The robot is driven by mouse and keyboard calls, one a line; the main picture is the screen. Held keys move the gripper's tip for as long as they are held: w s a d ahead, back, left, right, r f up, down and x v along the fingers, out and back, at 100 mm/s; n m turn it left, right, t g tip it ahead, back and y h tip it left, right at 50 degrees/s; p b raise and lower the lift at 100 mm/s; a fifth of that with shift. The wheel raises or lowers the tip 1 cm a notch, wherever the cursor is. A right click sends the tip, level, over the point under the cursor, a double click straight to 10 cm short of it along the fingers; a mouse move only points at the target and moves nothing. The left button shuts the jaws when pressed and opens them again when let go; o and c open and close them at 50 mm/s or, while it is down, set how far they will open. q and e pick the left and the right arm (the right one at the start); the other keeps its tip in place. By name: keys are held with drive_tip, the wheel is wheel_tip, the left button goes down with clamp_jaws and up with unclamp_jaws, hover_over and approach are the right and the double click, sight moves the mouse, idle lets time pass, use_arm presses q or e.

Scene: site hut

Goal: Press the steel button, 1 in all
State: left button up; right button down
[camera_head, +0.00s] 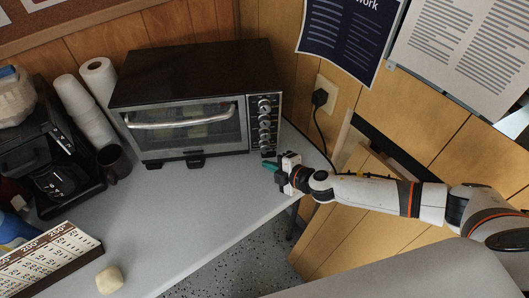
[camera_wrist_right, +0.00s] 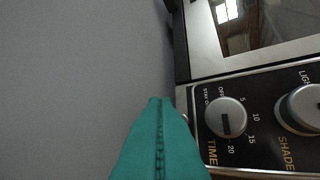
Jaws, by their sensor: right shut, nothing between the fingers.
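A dark toaster oven (camera_head: 190,75) with a glass door and a column of steel knobs stands on the grey counter. My right gripper (camera_head: 268,166) has teal fingers, shut and empty, just in front of the lower end of the control panel. In the right wrist view the shut fingertips (camera_wrist_right: 158,101) point at the panel's lower edge, beside the TIME knob (camera_wrist_right: 226,117). A small pale edge, perhaps of the steel button, shows beside the fingers; most of it is hidden. I cannot tell whether the fingertips touch anything. My left gripper is not in view.
The counter (camera_head: 190,215) before the oven is clear.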

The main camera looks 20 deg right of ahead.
drive_tip(key=shift+w+d, duration=0.1)
drive_tip(key=shift+w, duration=0.55)
idle(1.6)
drive_tip(key=shift+w, duration=0.45)
drive_tip(key=shift+w+d+r, duration=0.1)
drive_tip(key=shift+w, duration=0.3)
idle(0.5)
drive_tip(key=shift+s, duration=0.1)
drive_tip(key=shift+s+p, duration=0.35)
drive_tip(key=shift+s, duration=0.4)
drive_tip(key=shift+s+a, duration=0.25)
drive_tip(key=shift+s, duration=1)
drive_tip(key=shift+s+a, duration=0.25)
drive_tip(key=shift+s, duration=1)
